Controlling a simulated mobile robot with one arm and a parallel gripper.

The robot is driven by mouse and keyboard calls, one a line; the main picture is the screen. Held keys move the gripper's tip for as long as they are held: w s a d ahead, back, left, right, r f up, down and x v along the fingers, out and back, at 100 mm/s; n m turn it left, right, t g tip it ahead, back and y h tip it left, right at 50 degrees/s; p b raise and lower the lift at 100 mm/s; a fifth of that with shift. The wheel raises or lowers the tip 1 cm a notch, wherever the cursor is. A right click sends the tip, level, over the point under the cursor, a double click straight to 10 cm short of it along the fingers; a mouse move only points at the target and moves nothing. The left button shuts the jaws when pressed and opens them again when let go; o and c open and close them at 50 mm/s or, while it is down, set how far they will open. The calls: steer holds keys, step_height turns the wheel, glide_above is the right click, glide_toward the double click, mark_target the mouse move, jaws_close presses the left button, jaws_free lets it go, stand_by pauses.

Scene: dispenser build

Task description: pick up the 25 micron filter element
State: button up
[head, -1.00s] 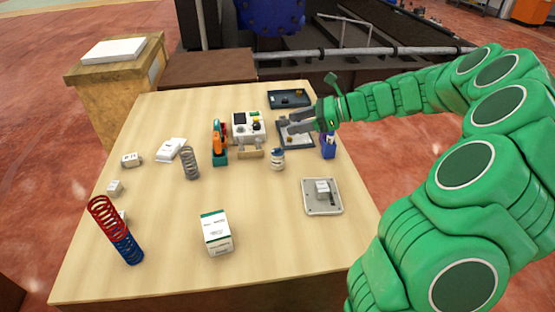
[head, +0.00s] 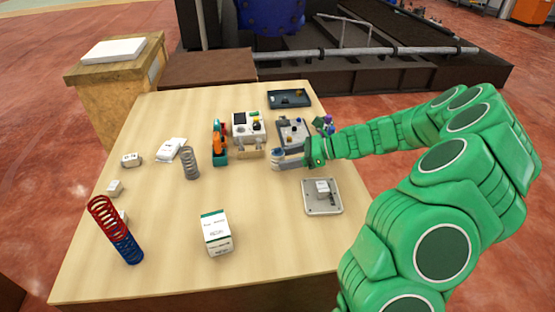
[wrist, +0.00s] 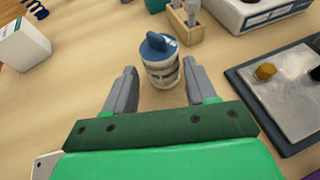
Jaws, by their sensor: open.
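A small white and grey cylinder with a blue cap (wrist: 162,60) stands upright on the table, in the middle of the wrist view. It looks like the filter element, but I cannot read its micron marking. My gripper (wrist: 159,72) is open, with one grey finger on each side of the cylinder. The fingertips are level with or just short of it, and it is not gripped. In the head view my gripper (head: 275,159) largely hides the cylinder.
A wooden holder (wrist: 186,28) stands just behind the cylinder. A dark-edged tray (wrist: 246,90) with a brass fitting (wrist: 266,71) is on the right. A white box (head: 217,234), springs (head: 190,163) and a grey tray (head: 310,203) stand farther off.

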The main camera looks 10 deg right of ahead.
mark_target(272, 159)
steer(key=shift+x, duration=2.8)
steer(key=shift+w+r, duration=0.1)
steer(key=shift+r, duration=0.05)
steer(key=c, duration=0.8)
steer(key=shift+o, duration=0.2)
steer(key=shift+r, duration=0.1)
